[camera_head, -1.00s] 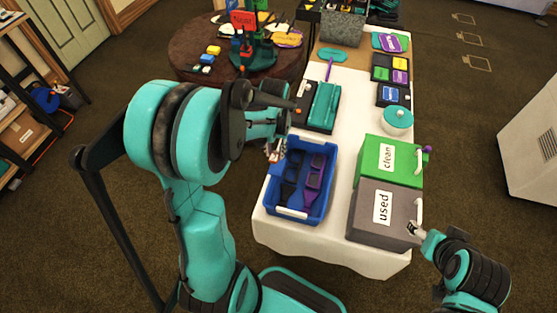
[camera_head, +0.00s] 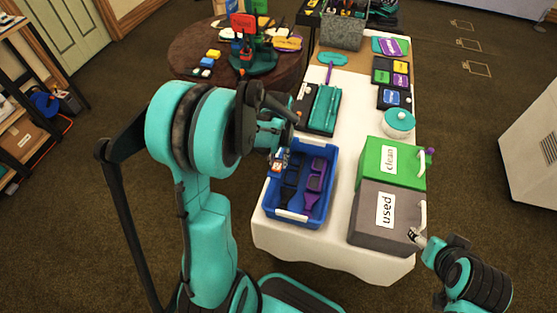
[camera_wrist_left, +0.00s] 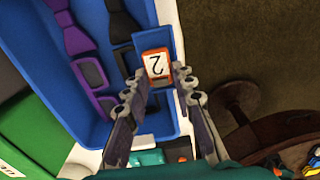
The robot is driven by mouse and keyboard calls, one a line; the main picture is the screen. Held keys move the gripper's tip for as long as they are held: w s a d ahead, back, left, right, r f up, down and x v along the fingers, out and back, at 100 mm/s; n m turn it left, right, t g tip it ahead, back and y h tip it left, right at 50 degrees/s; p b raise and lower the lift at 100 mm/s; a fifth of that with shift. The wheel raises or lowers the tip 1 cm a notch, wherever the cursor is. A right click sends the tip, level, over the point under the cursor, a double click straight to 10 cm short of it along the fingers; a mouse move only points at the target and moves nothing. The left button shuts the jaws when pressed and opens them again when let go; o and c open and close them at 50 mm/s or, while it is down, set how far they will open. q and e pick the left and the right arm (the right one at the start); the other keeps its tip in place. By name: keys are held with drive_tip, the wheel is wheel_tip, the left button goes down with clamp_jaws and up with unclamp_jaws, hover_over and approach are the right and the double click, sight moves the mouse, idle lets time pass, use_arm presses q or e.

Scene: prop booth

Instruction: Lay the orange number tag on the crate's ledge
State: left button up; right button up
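The orange number tag (camera_wrist_left: 156,64), with a white face and a dark 2, is between the fingertips of my left gripper (camera_wrist_left: 160,76) in the left wrist view. Its edges meet the fingertips. The blue crate (camera_head: 328,190) holds dark and purple items. In the head view the tag (camera_head: 279,160) is at the crate's far left corner. In the wrist view it lies over the blue ledge (camera_wrist_left: 150,40); whether it touches the ledge I cannot tell. My right gripper (camera_head: 415,235) is beside the grey box, near its handle; its fingers are too small to read.
A green box (camera_head: 372,158) labelled clean and a grey box (camera_head: 365,222) labelled used stand right of the crate. A teal case (camera_head: 322,105) lies behind the crate. A round brown table (camera_head: 190,50) with small items is at back left.

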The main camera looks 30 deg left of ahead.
sight(279, 163)
use_arm(q)
drive_tip(key=o, duration=0.4)
drive_tip(key=shift+s+d+f, duration=0.15)
drive_tip(key=shift+f, duration=0.2)
drive_tip(key=shift+r+p, duration=0.35)
wheel_tip(279, 163, up, 11)
drive_tip(key=p, duration=0.4)
drive_tip(key=s+d+r+m+t, duration=0.1)
drive_tip(key=s+d+r+t, duration=0.1)
drive_tip(key=s+d, duration=0.1)
drive_tip(key=s+d+r+m+t, duration=0.1)
drive_tip(key=s+d+r+t, duration=0.1)
drive_tip(key=s+d+r, duration=0.1)
drive_tip(key=s+d+r+t, duration=0.3)
drive_tip(key=s+d, duration=0.1)
drive_tip(key=shift+s+d+m, duration=0.2)
drive_tip(key=shift+s+m, duration=0.15)
drive_tip(key=shift+m, duration=0.05)
